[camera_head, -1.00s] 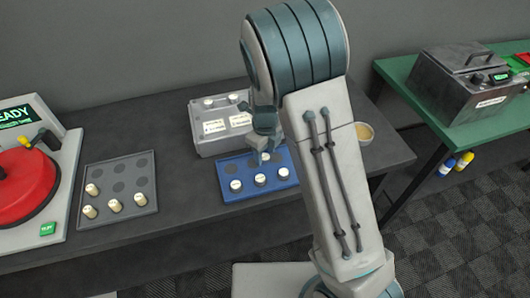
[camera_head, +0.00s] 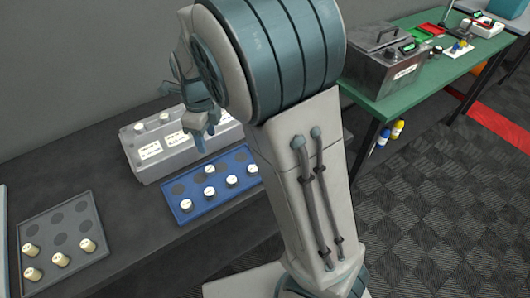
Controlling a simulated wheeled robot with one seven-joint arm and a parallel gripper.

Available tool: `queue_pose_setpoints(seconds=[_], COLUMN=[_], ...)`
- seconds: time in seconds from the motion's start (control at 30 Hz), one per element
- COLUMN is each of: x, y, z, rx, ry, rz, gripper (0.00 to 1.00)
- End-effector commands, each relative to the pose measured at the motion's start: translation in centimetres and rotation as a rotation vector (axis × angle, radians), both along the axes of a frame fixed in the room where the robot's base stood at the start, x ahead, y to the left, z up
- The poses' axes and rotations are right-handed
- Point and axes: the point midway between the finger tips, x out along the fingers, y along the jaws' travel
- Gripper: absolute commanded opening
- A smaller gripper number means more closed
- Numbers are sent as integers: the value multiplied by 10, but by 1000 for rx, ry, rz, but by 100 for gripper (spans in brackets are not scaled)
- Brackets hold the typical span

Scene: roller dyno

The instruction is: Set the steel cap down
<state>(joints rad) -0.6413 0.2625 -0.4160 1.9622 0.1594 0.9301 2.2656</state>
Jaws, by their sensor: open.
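A blue tray (camera_head: 220,196) with dark round spots lies on the dark table. Several pale caps stand upright in it: a row along its front side and one cap (camera_head: 209,168) behind that row. Which of them is the steel cap I cannot tell by colour. My gripper (camera_head: 204,142) is above and behind the tray, in front of the grey box. It is open, with no cap visible between its fingers, and apart from the caps. My own arm hides part of the table to the right of the tray.
A grey tray (camera_head: 75,218) with several cream pegs lies at the left. A green table (camera_head: 375,92) at the right carries a dark metal box (camera_head: 385,62). Checkered floor is open at the right.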

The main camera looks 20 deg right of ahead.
Motion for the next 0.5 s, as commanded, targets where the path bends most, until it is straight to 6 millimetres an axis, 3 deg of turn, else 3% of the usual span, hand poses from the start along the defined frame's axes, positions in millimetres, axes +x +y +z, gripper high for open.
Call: queue_pose_setpoints(seconds=[0.2, 0.5], x=[-34, -92], y=[-37, -80], z=[34, 67], rx=[47, -5], ry=[-68, -199], rz=[422, 1074], gripper=[48, 48])
